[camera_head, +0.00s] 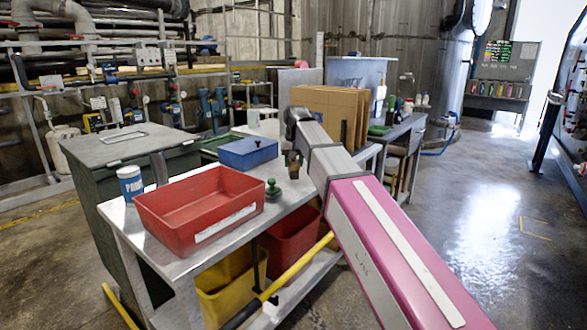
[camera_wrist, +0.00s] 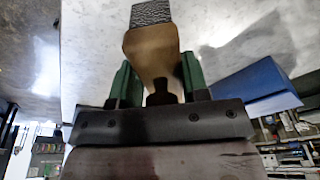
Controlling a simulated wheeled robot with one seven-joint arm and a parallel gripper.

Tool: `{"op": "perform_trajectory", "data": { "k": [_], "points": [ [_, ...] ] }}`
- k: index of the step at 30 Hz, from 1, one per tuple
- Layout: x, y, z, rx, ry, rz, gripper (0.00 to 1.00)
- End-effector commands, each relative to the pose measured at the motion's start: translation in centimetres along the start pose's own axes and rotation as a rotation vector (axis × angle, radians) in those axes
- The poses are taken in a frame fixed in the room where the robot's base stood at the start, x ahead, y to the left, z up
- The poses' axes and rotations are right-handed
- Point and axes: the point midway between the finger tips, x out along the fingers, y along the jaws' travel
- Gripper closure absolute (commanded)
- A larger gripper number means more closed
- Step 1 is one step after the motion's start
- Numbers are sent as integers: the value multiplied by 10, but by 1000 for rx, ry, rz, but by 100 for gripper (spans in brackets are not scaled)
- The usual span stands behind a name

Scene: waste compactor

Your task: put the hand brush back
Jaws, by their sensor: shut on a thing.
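The hand brush (camera_wrist: 152,48) has a light wooden body with dark, grey-flecked bristles at its far end. In the wrist view it lies between the green fingers of my gripper (camera_wrist: 158,78), which is shut on it. The brush points away from the gripper, over a pale grey surface. In the head view my arm reaches over the metal workbench (camera_head: 185,262).
A red tray (camera_head: 199,210), a paint can (camera_head: 130,184), a blue box (camera_head: 247,152) and a small green object (camera_head: 272,188) stand on the bench. Cardboard pieces (camera_head: 325,112) stand behind my arm. Red (camera_head: 291,245) and yellow (camera_head: 228,290) bins sit below. Open floor lies right.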

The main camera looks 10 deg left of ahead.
Motion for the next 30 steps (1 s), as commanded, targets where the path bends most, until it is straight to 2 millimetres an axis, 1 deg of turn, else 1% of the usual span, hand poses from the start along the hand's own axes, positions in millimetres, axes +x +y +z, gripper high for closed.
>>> {"op": "perform_trajectory", "data": {
  "k": [1,3,6,15,16,17,18,26,30],
  "points": [
    [8,0,3,0,-2,0,96],
    [17,0,4,0,-1,0,96],
    [24,1,5,0,-1,0,96],
    [25,0,5,0,0,0,96],
    [25,0,5,0,0,0,48],
    [25,0,5,0,0,0,39],
    [24,0,5,0,0,0,32],
    [24,0,5,0,0,0,32],
    [17,0,4,0,2,0,32]
  ]
}}
